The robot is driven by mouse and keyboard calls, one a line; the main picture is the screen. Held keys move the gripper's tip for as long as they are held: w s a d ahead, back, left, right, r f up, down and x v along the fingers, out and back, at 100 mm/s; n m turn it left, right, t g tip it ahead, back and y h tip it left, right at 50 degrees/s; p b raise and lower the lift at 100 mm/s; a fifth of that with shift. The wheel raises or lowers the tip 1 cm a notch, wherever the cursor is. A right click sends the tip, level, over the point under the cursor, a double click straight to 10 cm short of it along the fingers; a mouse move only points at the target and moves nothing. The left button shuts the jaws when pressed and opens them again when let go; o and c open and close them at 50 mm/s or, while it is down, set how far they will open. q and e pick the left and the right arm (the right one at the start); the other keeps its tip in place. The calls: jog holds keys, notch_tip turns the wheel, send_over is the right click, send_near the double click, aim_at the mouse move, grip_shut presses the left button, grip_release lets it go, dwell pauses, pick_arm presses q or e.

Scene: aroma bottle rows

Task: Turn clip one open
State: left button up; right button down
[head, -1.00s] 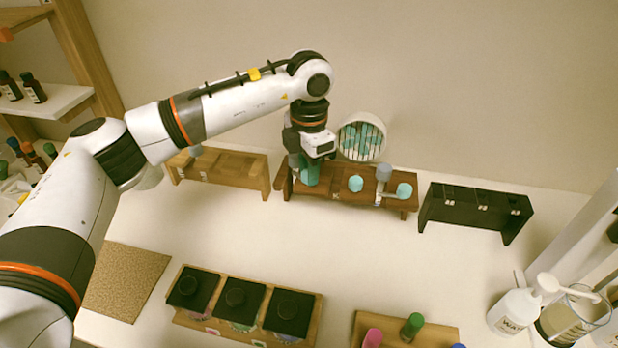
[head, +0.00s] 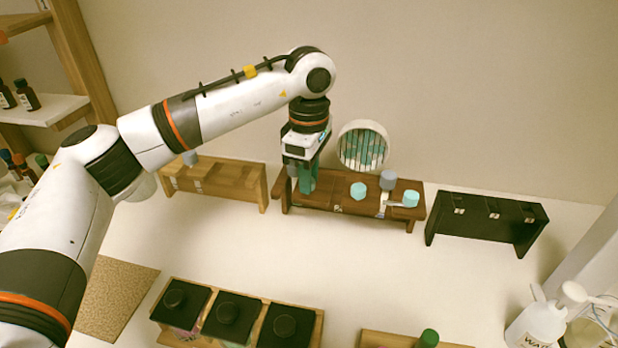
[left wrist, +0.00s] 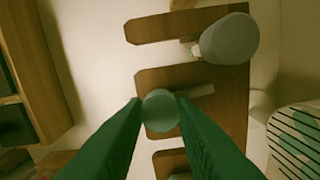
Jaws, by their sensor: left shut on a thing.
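A dark brown wooden rack (head: 322,203) stands at the back middle, with turquoise round knobs on it. One knob (head: 358,190) is at its middle and another (head: 411,198) is at its right, beside a pale strip. My left gripper (head: 307,186) points down at the left part of the rack. In the left wrist view, its green fingers (left wrist: 161,112) are shut on a round pale-green knob (left wrist: 160,108). A grey cap (left wrist: 230,38) stands beside it, apart from the fingers. The fingers mostly hide this part of the rack in the head view.
A round slatted mirror-like disc (head: 362,146) stands close behind the rack. A light wooden rack (head: 215,183) is on the left and a black rack (head: 487,217) on the right. Another grey cap (head: 388,179) rises from the brown rack. The white table between the front and back rows is clear.

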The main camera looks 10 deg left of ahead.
pick_arm(q)
jog(key=shift+r+m, duration=0.1)
jog(key=shift+m, duration=0.4)
jog(key=shift+w, duration=0.1)
jog(key=o, duration=1)
notch_tip(320, 180, up, 12)
jog(key=shift+b, duration=0.7)
